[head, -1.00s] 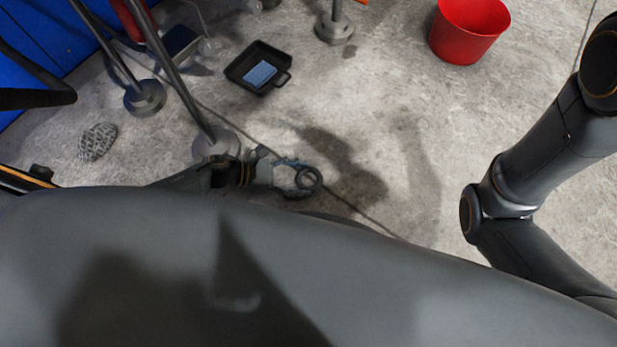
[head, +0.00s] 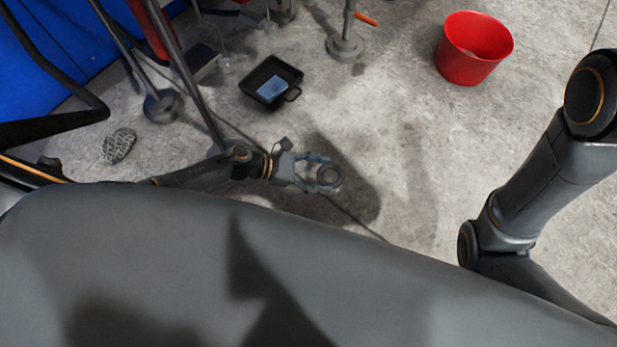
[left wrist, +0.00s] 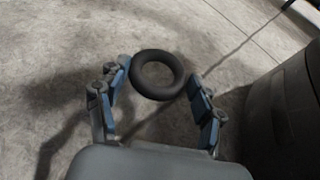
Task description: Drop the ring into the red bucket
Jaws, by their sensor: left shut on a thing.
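The red bucket (head: 466,70) stands upright on the floor at the upper right of the head view, well apart from the ring. Its open top faces up. My right arm shows at the right, but its gripper is out of view.
A grey patterned object (head: 117,146) lies at the left. A round-based stand (head: 345,47) is left of the bucket. Floor between ring and bucket looks clear.

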